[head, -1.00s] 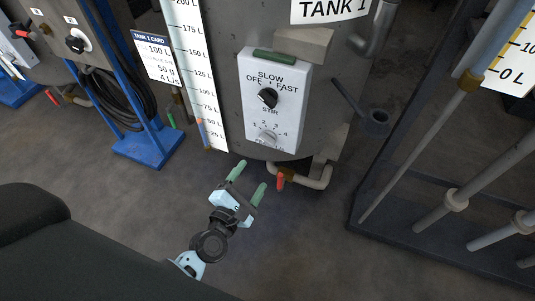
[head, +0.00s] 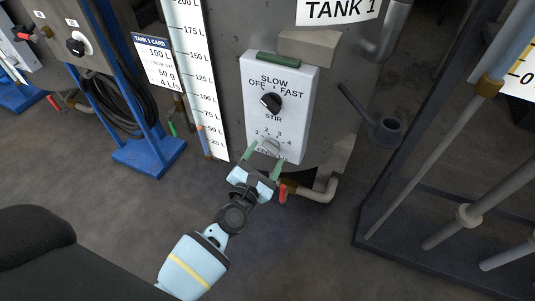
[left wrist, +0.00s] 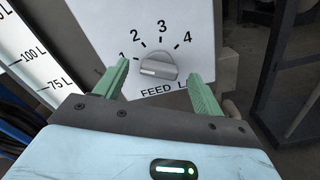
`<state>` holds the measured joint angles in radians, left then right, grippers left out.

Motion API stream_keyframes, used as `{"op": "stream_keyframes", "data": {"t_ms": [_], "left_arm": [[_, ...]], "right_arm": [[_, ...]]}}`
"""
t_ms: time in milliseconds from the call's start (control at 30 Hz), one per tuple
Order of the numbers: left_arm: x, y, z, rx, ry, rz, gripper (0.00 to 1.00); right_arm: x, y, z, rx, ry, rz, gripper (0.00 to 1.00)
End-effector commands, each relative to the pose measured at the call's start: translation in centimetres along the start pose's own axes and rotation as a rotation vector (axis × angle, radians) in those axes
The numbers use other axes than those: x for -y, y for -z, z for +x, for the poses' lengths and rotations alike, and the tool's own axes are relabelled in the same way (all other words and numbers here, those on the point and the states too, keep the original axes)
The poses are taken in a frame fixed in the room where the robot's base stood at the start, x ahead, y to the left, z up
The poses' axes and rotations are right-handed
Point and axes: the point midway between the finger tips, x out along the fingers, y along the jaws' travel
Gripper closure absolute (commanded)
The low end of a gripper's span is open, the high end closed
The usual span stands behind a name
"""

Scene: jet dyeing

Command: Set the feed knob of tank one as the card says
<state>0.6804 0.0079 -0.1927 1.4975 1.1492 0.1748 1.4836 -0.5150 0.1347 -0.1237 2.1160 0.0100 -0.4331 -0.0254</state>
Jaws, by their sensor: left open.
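The feed knob (left wrist: 157,67) is a grey knob low on the white control panel (head: 300,100) of tank one (head: 233,60). Its scale runs 1 to 4 in the left wrist view, and its pale mark lies to the left, on the side of the 1. My left gripper (head: 264,159) is open, its green fingers on either side of and just short of the knob; the knob also shows in the head view (head: 271,146). The tank 1 card (head: 156,62) reads 100 L, 50 g and 4 L/s. My right gripper is not in view.
The black stir knob (head: 271,102) sits above the feed knob. A red-handled valve (head: 283,193) and bent pipe (head: 322,192) are just below right of the gripper. A level scale (head: 199,80) stands left, a blue stand (head: 148,158) farther left.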

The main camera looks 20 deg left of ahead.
Motion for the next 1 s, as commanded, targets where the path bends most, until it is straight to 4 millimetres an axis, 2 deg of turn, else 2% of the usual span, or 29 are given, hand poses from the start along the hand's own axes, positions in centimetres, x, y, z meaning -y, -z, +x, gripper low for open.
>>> {"op": "stream_keyframes", "data": {"t_ms": [200,500,833,1000], "left_arm": [[0.1,0.1,1.6,-0.001,0.001,0.000,0.31],[0.0,0.0,1.8,-0.001,0.001,0.001,0.32],[0.0,0.0,1.7,0.000,0.001,0.001,0.75],[0.0,0.0,1.7,-0.001,0.001,0.008,0.76]], "right_arm": [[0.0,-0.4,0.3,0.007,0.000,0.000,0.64],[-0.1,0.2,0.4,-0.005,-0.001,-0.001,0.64],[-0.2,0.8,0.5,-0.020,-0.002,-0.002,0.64],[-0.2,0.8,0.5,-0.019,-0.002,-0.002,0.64]]}}
